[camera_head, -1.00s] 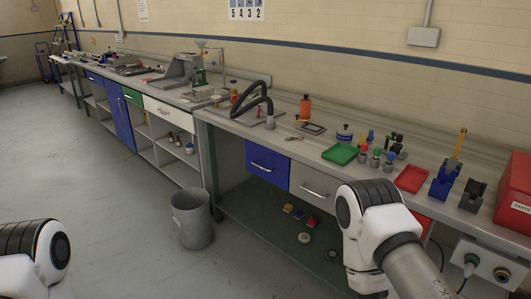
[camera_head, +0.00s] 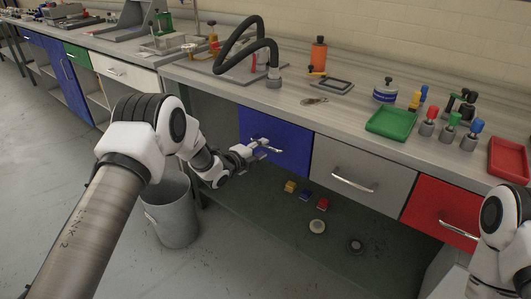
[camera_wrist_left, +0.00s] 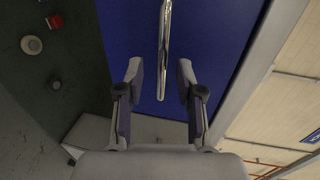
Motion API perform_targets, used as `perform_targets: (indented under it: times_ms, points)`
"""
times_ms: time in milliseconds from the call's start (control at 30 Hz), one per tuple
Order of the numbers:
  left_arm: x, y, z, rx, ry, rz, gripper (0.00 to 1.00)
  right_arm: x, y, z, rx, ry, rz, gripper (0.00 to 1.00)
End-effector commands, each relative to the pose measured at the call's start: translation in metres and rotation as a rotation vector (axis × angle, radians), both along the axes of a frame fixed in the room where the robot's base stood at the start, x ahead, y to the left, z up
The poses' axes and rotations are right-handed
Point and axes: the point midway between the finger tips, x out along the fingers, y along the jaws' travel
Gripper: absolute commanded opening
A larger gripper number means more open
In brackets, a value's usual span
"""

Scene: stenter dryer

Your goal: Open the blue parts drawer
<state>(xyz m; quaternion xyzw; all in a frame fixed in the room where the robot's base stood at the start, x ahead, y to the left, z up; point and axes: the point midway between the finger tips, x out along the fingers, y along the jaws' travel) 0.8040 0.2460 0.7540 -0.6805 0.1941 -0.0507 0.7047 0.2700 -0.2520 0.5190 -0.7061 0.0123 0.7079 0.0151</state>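The blue parts drawer (camera_head: 287,146) is closed under the bench top, left of a grey drawer. Its metal bar handle (camera_wrist_left: 164,45) shows in the left wrist view, with its near end between my two fingers. My left gripper (camera_head: 262,148) is at the front of the blue drawer, close to the handle. In the left wrist view the fingers (camera_wrist_left: 158,82) are spread, one on each side of the handle with gaps to it. Of my right arm only a link shows at the right edge; the right gripper is out of view.
A grey drawer (camera_head: 352,176) and a red drawer (camera_head: 443,208) are to the right. A grey bin (camera_head: 170,215) stands on the floor below my left arm. Small parts lie on the lower shelf (camera_head: 272,209). A green tray (camera_head: 391,123) and a black hose (camera_head: 243,45) are on the bench.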

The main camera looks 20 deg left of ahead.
Motion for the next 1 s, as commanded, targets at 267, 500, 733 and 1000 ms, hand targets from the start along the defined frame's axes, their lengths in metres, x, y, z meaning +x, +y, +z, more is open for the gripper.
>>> perform_targets:
  times_ms: [267, 500, 733, 1000]
  points:
    - [0.026, -0.01, -0.007, -0.002, 0.004, 0.001, 0.37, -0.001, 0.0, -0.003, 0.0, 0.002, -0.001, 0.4]
    - [0.026, -0.01, -0.008, -0.003, 0.005, 0.002, 0.15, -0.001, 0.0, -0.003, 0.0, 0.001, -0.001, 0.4]
    - [0.026, -0.01, -0.008, -0.003, 0.005, 0.002, 0.0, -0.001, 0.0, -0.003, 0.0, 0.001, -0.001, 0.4]
    - [0.02, -0.008, -0.007, -0.004, 0.006, 0.001, 0.0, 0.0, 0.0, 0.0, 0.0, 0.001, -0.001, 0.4]
